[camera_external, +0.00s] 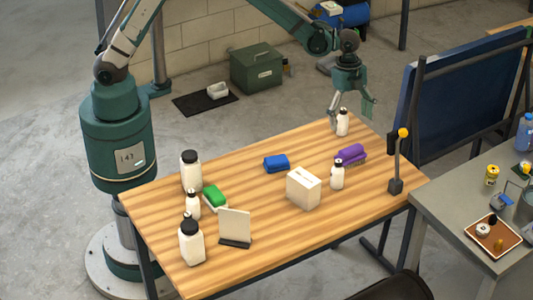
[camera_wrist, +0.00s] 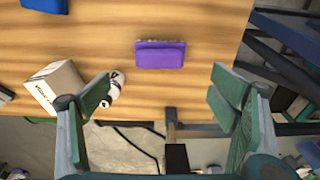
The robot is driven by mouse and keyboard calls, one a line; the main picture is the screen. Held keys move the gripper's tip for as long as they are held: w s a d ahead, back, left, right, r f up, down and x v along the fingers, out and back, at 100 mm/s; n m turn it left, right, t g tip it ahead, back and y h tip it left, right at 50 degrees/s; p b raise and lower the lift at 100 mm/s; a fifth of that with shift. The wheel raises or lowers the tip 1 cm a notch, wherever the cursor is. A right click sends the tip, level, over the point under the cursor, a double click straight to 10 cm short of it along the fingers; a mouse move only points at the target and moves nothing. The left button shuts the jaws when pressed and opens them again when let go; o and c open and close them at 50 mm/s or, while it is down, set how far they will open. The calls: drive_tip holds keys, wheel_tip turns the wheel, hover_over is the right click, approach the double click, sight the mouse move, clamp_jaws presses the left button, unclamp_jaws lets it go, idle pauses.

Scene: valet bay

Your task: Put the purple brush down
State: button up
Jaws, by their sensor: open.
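The purple brush (camera_external: 350,154) lies on the wooden table near its far right part, beside a small white bottle (camera_external: 337,176). In the wrist view the purple brush (camera_wrist: 160,54) lies flat, ahead of my fingers, with nothing touching it. My gripper (camera_external: 351,113) is above the far edge of the table, apart from the brush. Its fingers (camera_wrist: 162,95) are spread wide and empty in the wrist view. The brush's underside is mostly hidden.
A yellow-topped post (camera_external: 397,165) stands to the right. Bare wood (camera_external: 265,205) lies left of the box.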

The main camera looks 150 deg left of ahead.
drive_tip(key=shift+d, duration=0.1)
idle(0.3)
drive_tip(key=w+d+r+t, duration=0.1)
drive_tip(key=d+r, duration=0.5)
drive_tip(key=d, duration=0.6)
drive_tip(key=w+d+r+y, duration=0.1)
drive_tip(key=d+r, duration=0.6)
drive_tip(key=d, duration=0.5)
drive_tip(key=w+d+r+t, duration=0.1)
drive_tip(key=d+r, duration=0.5)
drive_tip(key=d, duration=0.7)
drive_tip(key=s+d+t, duration=0.1)
drive_tip(key=s+d, duration=0.5)
drive_tip(key=d, duration=0.4)
drive_tip(key=s+d+t, duration=0.1)
drive_tip(key=s+d, duration=0.5)
drive_tip(key=d, duration=0.4)
drive_tip(key=s+d+t+h, duration=0.1)
drive_tip(key=s+d, duration=0.5)
drive_tip(key=d, duration=0.3)
drive_tip(key=shift+s+d+r, duration=0.2)
drive_tip(key=shift+d+r, duration=0.15)
drive_tip(key=shift+d, duration=0.05)
